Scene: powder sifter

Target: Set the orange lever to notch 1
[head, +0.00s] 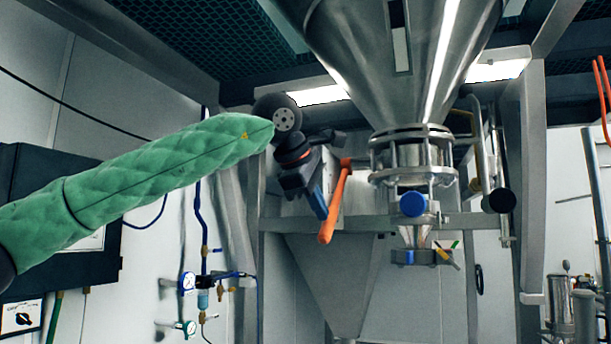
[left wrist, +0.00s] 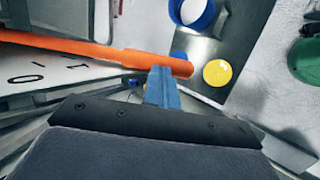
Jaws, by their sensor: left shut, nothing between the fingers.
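The orange lever (head: 335,208) hangs steeply in the head view, its lower end tilted a little left. My left gripper (head: 321,211) is just left of the lever, with its blue fingers shut and empty, pointing down. In the left wrist view the orange lever (left wrist: 130,57) runs across the picture, and the shut blue fingertips (left wrist: 163,74) overlap its edge near its free end. I cannot tell whether they touch it. A pale plate (left wrist: 70,83) with a "0", a "1" and tick marks shows below the lever. The lever's notch cannot be read. My right gripper is out of view.
A steel hopper (head: 395,60) with a clamped outlet stands right of the lever. A blue round cap (head: 413,204) is on the outlet. A steel beam (head: 470,220) runs behind. In the left wrist view, a yellow disc (left wrist: 217,73) lies just beyond the lever's end.

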